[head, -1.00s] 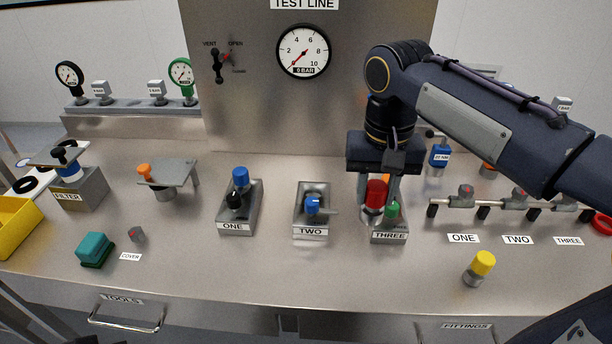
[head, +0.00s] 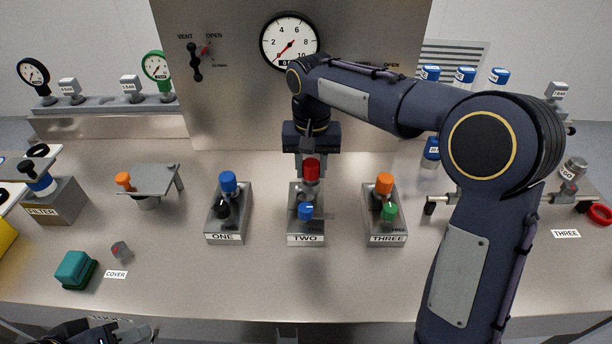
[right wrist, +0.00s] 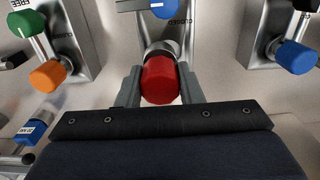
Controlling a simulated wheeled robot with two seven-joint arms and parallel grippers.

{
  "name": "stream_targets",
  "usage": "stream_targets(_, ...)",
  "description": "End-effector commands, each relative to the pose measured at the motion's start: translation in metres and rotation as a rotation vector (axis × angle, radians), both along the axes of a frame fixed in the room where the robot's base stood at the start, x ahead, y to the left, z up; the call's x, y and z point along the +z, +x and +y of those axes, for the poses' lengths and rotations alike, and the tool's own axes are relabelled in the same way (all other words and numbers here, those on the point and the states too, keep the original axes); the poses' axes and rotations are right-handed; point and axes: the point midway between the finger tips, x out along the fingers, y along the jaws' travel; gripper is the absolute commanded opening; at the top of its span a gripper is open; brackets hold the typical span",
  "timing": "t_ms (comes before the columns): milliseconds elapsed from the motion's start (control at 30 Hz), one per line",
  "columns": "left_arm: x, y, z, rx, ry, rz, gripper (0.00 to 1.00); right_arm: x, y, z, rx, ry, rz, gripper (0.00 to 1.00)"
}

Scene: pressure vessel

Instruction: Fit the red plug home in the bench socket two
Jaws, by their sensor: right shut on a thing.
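The red plug (head: 311,170) is upright above the back part of bench socket two (head: 306,240), a grey block with a blue knob (head: 306,211) in front. My right gripper (head: 311,178) is shut on the plug. In the right wrist view the plug (right wrist: 160,82) is between both fingers, its metal end lined up with the block. I cannot tell whether that end is in the socket's hole or just above it. My left gripper (head: 115,333) shows partly at the bottom left edge, low in front of the bench; its jaw state is unclear.
Socket one (head: 226,236) holds a blue plug (head: 228,182) on the left. Socket three (head: 386,238) holds an orange plug (head: 384,182) on the right. A teal block (head: 75,268) lies at the front left. My right arm covers much of the bench's right side.

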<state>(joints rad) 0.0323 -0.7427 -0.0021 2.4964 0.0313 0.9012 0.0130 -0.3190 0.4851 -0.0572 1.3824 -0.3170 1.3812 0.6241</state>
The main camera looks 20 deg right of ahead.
Motion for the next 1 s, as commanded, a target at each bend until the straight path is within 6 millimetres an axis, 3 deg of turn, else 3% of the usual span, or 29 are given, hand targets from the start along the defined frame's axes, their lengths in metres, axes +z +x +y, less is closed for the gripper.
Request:
stream_targets(267, 0.004, 0.0, 0.0, 0.0, 0.0, 0.0, 0.36, -0.021, 0.017, 0.007, 0.0, 0.0, 0.001, 0.0)
stream_targets(433, 0.003, 0.0, 0.0, 0.0, 0.0, 0.0, 0.36, -0.046, 0.015, 0.007, 0.0, 0.0, 0.001, 0.0)
stream_targets(867, 0.0, 0.0, 0.0, 0.0, 0.0, 0.0, 0.36, -0.053, 0.015, 0.007, 0.0, 0.001, -0.001, 0.0)
stream_targets(900, 0.001, 0.0, 0.0, 0.0, 0.0, 0.0, 0.36, -0.054, 0.015, 0.007, 0.0, 0.001, 0.0, 0.36)
stream_targets(1000, 0.001, 0.0, 0.0, 0.0, 0.0, 0.0, 0.36, -0.053, 0.015, 0.007, 0.0, 0.001, 0.0, 0.49)
